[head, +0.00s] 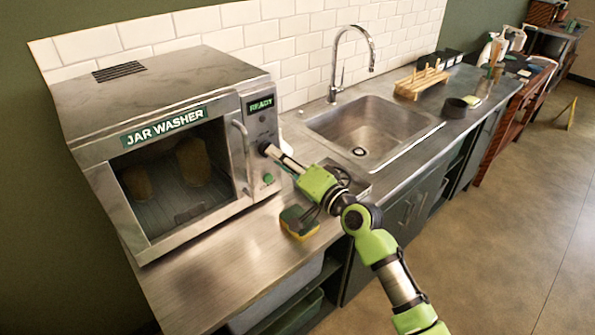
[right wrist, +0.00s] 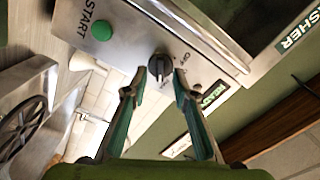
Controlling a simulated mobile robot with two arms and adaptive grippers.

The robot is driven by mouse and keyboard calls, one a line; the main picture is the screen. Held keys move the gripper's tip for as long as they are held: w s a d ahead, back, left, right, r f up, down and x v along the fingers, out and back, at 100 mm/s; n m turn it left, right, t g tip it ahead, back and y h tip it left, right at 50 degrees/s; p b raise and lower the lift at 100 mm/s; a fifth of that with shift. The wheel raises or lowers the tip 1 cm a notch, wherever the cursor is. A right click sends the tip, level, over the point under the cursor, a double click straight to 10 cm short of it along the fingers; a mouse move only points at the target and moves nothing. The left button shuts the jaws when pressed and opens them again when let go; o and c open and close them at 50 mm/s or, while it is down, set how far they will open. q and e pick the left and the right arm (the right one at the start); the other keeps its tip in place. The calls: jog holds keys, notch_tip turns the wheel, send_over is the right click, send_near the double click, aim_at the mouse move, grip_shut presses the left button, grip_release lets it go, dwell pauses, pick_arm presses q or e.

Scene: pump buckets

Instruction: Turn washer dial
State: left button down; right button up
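The jar washer (head: 160,130) is a steel box on the counter at the left, with its door shut and jars dimly seen through the window. Its panel has a lit READY display (head: 260,104), a black dial and a green START button (right wrist: 102,30). The dial (right wrist: 158,66) shows in the right wrist view, with OFF printed beside it. My right gripper (right wrist: 157,78) is open, with its fingertips on either side of the dial; I cannot tell whether they touch it. In the head view my right gripper (head: 270,152) reaches the panel and hides much of the dial. My left gripper is not in view.
A yellow and green sponge (head: 299,223) lies on the counter (head: 205,285) below my right arm. A sink (head: 370,130) with a tall faucet is to the right. A wooden rack (head: 422,82) and a dark round bowl (head: 454,108) stand beyond it.

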jog(key=v, duration=1)
jog(key=shift+a, duration=0.1)
